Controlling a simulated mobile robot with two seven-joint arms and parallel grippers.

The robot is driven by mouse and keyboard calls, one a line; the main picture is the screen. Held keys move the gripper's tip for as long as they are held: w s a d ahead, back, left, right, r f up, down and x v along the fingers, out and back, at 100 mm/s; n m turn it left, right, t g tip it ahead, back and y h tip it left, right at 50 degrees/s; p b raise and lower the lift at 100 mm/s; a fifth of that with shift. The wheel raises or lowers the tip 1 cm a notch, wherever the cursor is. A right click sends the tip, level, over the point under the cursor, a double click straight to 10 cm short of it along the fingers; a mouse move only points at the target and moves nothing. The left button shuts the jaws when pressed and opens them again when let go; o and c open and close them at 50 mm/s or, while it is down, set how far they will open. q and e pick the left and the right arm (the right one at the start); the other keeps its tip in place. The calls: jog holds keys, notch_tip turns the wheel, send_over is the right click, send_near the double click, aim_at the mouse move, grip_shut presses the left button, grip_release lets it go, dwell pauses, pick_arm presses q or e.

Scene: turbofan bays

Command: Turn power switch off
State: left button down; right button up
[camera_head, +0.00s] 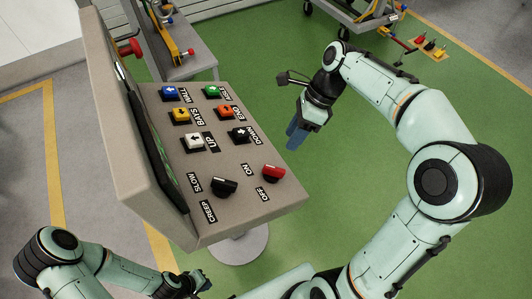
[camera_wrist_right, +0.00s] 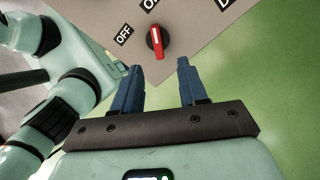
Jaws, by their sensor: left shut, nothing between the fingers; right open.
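The red power switch (camera_head: 273,173) is a rotary knob at the right corner of the grey console's sloped panel, beside ON and OFF labels. In the right wrist view the red knob (camera_wrist_right: 156,42) has a white line, and its upper end points roughly toward the ON label. My right gripper (camera_head: 293,142) is open and empty, apart from the knob, off the panel's right edge. In the right wrist view its blue fingers (camera_wrist_right: 159,67) lie either side of the knob's line, short of it. My left gripper (camera_head: 200,282) is shut and empty, low at the bottom edge.
The console (camera_head: 235,205) carries a black SLOW/CREEP knob (camera_head: 224,187) and several coloured push buttons close to the red knob. A raised screen housing (camera_head: 110,100) stands along its left. A cart (camera_head: 185,65) is behind.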

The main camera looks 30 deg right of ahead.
send_near(275, 168)
jog(key=f, duration=0.2)
jog(key=x, duration=0.3)
jog(key=b+x, duration=0.1)
jog(key=x, duration=0.3)
jog(key=shift+s+a+f+b, duration=0.1)
jog(key=shift+a+b, duration=0.2)
jog(key=shift+a, duration=0.2)
jog(key=shift+a+f, duration=0.3)
jog(key=shift+f, duration=0.2)
pick_arm(q)
jog(key=s+f, duration=0.2)
jog(key=s, duration=0.1)
jog(key=shift+f, duration=0.2)
pick_arm(e)
grip_shut()
